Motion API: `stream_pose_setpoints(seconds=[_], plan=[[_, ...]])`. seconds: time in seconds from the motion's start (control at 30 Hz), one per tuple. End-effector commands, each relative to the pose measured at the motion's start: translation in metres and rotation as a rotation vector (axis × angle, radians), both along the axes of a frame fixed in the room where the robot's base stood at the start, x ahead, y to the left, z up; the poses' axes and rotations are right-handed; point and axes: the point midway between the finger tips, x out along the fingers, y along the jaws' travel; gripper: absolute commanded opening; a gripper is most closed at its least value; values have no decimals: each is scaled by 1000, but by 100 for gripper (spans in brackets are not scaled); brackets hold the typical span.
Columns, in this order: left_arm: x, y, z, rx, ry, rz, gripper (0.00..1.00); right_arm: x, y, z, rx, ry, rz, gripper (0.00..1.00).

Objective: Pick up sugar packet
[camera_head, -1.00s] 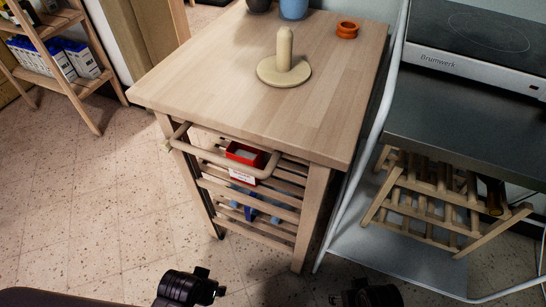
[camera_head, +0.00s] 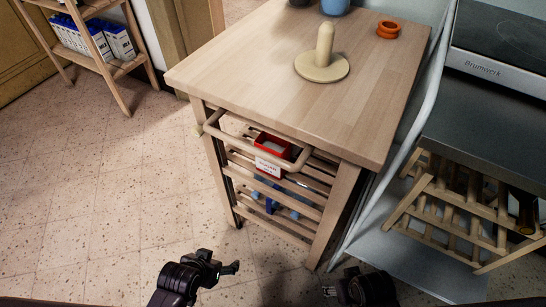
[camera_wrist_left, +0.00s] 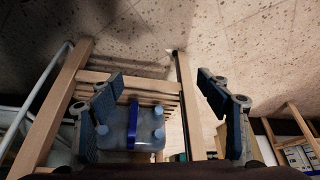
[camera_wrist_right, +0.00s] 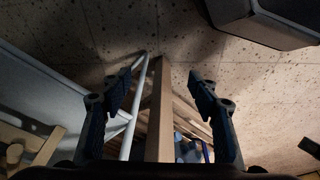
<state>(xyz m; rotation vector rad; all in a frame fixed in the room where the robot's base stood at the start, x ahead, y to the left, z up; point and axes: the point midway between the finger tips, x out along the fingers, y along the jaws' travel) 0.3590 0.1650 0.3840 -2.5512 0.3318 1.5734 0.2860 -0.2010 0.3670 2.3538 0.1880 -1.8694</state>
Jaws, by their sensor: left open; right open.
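No packet can be clearly made out as sugar. A red open-topped box (camera_head: 262,144) with a white label sits on the upper slatted shelf of the wooden cart, just behind its handle rail. Something pale shows inside it, and the label is too small to read. My left gripper (camera_head: 232,268) is open and empty, low over the floor in front of the cart. My right gripper (camera_head: 332,285) is also open and empty, at the bottom of the head view near the cart's front leg. Both wrist views show spread fingers, left (camera_wrist_left: 165,95) and right (camera_wrist_right: 158,90).
The cart's wooden top (camera_head: 260,70) bears a pale wooden holder (camera_head: 323,55) and an orange ring (camera_head: 388,29). Blue-capped bottles (camera_wrist_left: 130,130) stand on a lower shelf. A metal table (camera_head: 490,135) stands at right. The floor (camera_head: 100,190) at left is clear.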

Motion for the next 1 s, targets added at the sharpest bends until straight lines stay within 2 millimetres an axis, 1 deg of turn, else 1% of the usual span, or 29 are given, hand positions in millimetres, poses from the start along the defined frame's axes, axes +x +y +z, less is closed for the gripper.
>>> stream_pose_setpoints(seconds=[0.03,0.07,0.1,0.17,0.2,0.27,0.3,0.37,0.4,0.5,0.53,0.6,0.7,0.87,1.0], plan=[[29,-14,10,-31,-91,-32,79,2,0,3,1,-6,0,55],[44,-24,17,-52,-145,-51,82,3,1,5,2,-10,-1,55],[64,-36,29,-81,-221,-75,86,5,1,8,3,-15,-1,55],[92,-54,48,-124,-330,-108,87,7,1,13,3,-19,-1,55],[108,-65,62,-153,-402,-127,87,8,1,15,3,-21,-2,55],[130,-80,84,-197,-510,-154,87,10,1,19,3,-25,-2,55],[143,-89,99,-225,-579,-169,87,10,1,21,3,-26,-3,55],[159,-100,123,-265,-680,-190,87,10,0,23,2,-24,-3,55],[168,-106,138,-290,-741,-200,87,10,0,26,2,-26,-3,55],[183,-116,171,-344,-871,-219,87,8,0,29,2,-25,-4,55],[186,-118,179,-357,-902,-223,87,7,-1,31,1,-23,-4,55],[191,-121,194,-381,-961,-230,87,7,-1,33,1,-23,-4,55],[195,-123,207,-401,-1012,-232,87,5,-1,34,1,-23,-4,55],[205,-129,212,-411,-1033,-231,87,5,-1,36,1,-20,-4,55],[218,-136,212,-411,-1033,-231,87,11,-2,53,-1,-41,-2,55]])
